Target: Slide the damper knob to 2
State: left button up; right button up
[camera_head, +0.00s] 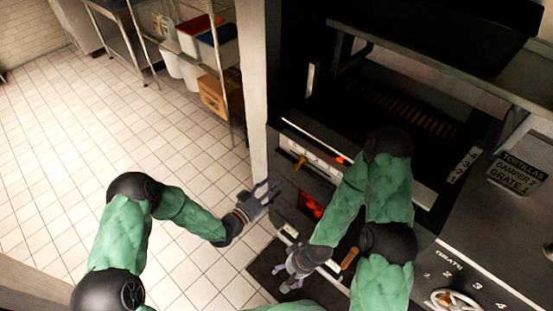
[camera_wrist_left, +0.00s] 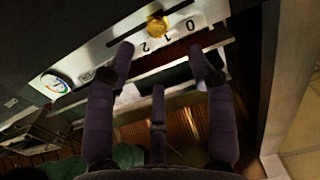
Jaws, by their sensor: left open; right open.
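The brass damper knob (camera_head: 299,163) sits on a pale scale strip on the dark oven front. In the left wrist view the knob (camera_wrist_left: 157,27) is above the fingers, beside the numbers 0, 1 and 2. It looks nearest 1, but the slant leaves its exact setting unclear. My left gripper (camera_head: 268,190) is open and empty, left of and below the knob, apart from it. Its spread fingers (camera_wrist_left: 158,55) show in the left wrist view. My right gripper (camera_head: 287,278) is open, low in front of the oven.
Glowing coals (camera_head: 311,205) show in an opening below the strip. A sign (camera_head: 516,174) reads tortillas, damper 2, grate 1. A grate handwheel (camera_head: 455,300) is at lower right. A round gauge (camera_wrist_left: 54,84) shows in the left wrist view. Tiled floor (camera_head: 90,140) is open at left.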

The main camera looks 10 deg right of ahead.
aim_at(295, 167)
pick_arm(q)
jog(key=x, duration=0.3)
jog(key=b+x, duration=0.1)
jog(key=x, duration=0.5)
jog(key=shift+s+d+r+b, duration=0.2)
jog(key=shift+d+r+b, duration=0.1)
jog(key=shift+d+r, duration=0.1)
jog(key=shift+w+d, duration=0.4)
jog(key=shift+w, duration=0.05)
